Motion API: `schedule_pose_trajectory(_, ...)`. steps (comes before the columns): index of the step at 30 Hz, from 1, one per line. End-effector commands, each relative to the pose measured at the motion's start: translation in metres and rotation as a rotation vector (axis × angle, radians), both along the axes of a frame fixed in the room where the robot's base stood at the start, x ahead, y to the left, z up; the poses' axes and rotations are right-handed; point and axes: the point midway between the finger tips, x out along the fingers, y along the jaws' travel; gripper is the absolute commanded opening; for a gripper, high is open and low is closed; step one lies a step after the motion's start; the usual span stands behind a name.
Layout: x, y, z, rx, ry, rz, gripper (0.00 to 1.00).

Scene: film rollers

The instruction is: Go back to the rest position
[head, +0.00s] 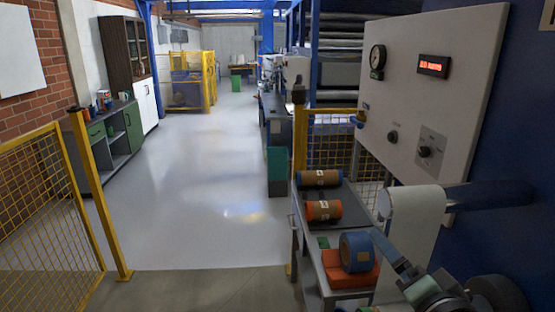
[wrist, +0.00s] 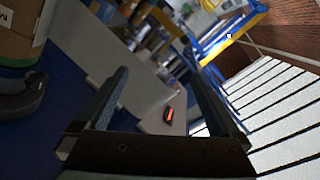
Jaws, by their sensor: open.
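My gripper (wrist: 158,76) shows in the wrist view with its two fingers spread wide and nothing held between them. Its dark palm runs along the bottom of that view. In the head view my arm is at the lower right corner, beside the cart, and how its gripper stands there is hard to make out. The wrist view is strongly tilted, with the light panel and its red display (wrist: 168,115) beyond the fingers.
A cart (head: 350,196) bears a brown roll (head: 319,178), an orange roll (head: 323,210) and a blue roll (head: 357,251) on an orange block (head: 345,277). A white control panel (head: 410,105) and white film roll (head: 415,203) are at right. The grey floor (head: 210,190) is clear; a yellow fence (head: 100,200) stands left.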

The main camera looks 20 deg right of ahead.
Motion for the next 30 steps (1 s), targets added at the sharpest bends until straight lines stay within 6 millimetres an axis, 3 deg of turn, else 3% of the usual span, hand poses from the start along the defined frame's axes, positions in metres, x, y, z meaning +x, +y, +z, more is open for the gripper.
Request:
schedule_pose_trajectory(1, 0.018, 0.024, 0.031, -0.107, -0.040, 0.035, 1.00)
schedule_pose_trajectory(3, 0.035, 0.055, 0.072, -0.249, -0.099, 0.065, 1.00)
schedule_pose_trajectory(7, 0.050, 0.120, 0.147, -0.494, -0.233, 0.102, 1.00)
schedule_pose_trajectory(11, 0.042, 0.190, 0.219, -0.710, -0.398, 0.114, 1.00)
schedule_pose_trajectory(15, 0.012, 0.256, 0.283, -0.889, -0.579, 0.090, 1.00)
schedule_pose_trajectory(18, -0.014, 0.289, 0.315, -0.972, -0.687, 0.062, 1.00)
schedule_pose_trajectory(21, -0.033, 0.309, 0.334, -1.022, -0.757, 0.036, 1.00)
schedule_pose_trajectory(25, -0.045, 0.320, 0.344, -1.047, -0.798, 0.017, 1.00)
schedule_pose_trajectory(30, -0.046, 0.320, 0.345, -1.050, -0.800, 0.015, 1.00)
